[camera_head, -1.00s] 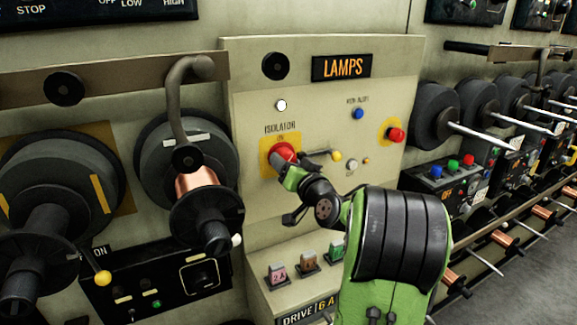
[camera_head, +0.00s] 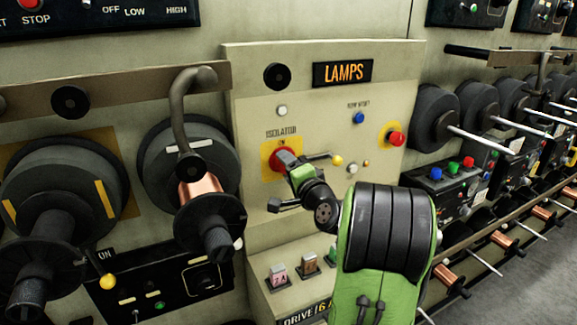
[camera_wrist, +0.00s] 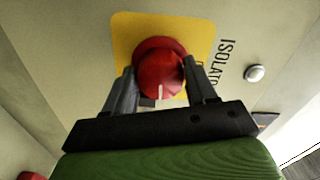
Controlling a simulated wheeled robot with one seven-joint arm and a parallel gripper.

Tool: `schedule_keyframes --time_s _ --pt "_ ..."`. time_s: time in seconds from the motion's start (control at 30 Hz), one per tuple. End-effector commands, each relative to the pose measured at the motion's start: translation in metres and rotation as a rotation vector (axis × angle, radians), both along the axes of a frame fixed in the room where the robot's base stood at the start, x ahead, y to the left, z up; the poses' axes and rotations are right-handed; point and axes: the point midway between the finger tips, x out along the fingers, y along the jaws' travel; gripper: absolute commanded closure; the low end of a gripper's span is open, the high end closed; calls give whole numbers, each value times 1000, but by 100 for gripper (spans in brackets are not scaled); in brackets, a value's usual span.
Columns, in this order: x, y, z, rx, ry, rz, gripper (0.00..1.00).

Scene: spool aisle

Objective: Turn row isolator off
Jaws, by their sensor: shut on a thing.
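The row isolator is a round red knob (camera_wrist: 159,72) on a yellow plate (camera_wrist: 125,35), under the word ISOLATOR on the cream LAMPS panel. In the wrist view a white mark on the knob points down toward my gripper's palm. My gripper (camera_wrist: 163,85) has one grey finger on each side of the knob and is shut on it. In the head view the red knob (camera_head: 284,158) is partly hidden behind my green and black gripper (camera_head: 292,168). The fingertips are hard to make out there.
Spools with copper wire (camera_head: 200,188) jut out at left.

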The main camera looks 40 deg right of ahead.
Motion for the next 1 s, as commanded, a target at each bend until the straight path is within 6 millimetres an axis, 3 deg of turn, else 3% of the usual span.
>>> schedule_keyframes --time_s 0.73,0.77,0.9,1.0 --pt "0 0 0 88 -26 1 74" --pt "0 0 0 88 -26 1 42" --pt "0 0 0 87 -25 1 21" --pt "0 0 0 86 -25 1 18"
